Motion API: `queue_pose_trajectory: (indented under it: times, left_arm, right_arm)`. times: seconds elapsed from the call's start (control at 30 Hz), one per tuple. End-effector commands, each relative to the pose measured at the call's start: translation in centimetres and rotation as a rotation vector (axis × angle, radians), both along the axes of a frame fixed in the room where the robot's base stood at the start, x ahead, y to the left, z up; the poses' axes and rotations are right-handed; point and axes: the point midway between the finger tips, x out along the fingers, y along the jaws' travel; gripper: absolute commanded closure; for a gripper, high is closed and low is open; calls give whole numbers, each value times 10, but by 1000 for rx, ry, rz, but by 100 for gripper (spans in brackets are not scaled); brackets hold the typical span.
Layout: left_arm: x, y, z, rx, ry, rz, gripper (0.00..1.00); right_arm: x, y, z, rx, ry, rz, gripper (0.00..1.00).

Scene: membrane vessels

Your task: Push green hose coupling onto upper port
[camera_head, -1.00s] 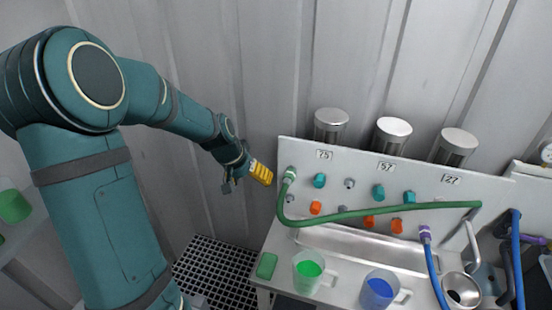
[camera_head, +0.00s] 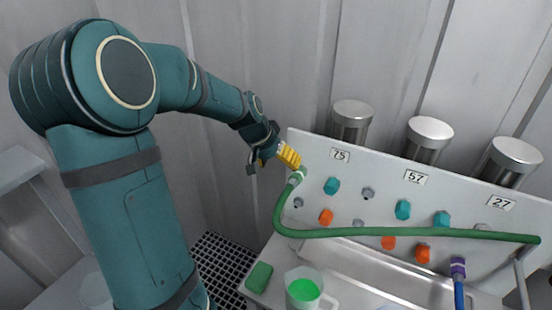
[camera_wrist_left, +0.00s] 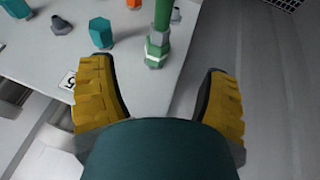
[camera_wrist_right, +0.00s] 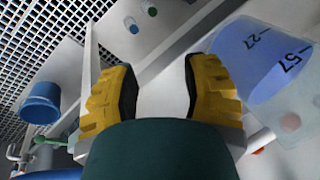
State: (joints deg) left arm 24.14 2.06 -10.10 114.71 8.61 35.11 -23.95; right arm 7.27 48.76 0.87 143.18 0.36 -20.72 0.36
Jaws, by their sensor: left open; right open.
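The green hose coupling (camera_head: 297,176), with a pale band, is at the panel's upper left, below label 75. Its green hose (camera_head: 400,232) hangs down and runs right across the panel. The coupling also shows in the left wrist view (camera_wrist_left: 155,50). I cannot tell how far it sits on the port behind it, which is hidden. My left gripper (camera_head: 289,157) is open, its yellow fingers close to the coupling; in the left wrist view the coupling lies just beyond the gap between them. My right gripper (camera_wrist_right: 157,75) is open and empty, outside the head view.
The panel (camera_head: 315,150) carries teal caps (camera_head: 332,186), orange caps (camera_head: 326,217) and bare grey ports (camera_head: 369,193). A jug with green liquid (camera_head: 304,290) and a green block (camera_head: 259,277) stand in front. A blue container (camera_wrist_right: 42,103) shows in the right wrist view.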

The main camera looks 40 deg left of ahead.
Motion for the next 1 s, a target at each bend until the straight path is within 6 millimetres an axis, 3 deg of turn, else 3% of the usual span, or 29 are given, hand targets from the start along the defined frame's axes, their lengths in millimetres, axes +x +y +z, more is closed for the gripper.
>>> queue_pose_trajectory:
  times: [0.1, 0.5, 0.7, 1.0]
  left_arm:
    - [10, -4, -23, -3, 5, -2, 23]
    - [39, -10, -80, -1, 3, -1, 23]
    - [45, -12, -93, 0, 1, 0, 23]
    - [47, -12, -95, 0, 1, 0, 23]
  right_arm:
    - [-1, 0, -5, 1, 2, 2, 53]
    - [-4, 1, -15, 3, 9, 8, 53]
    - [-5, 1, -17, 3, 12, 10, 53]
    - [-5, 1, -17, 3, 12, 10, 53]
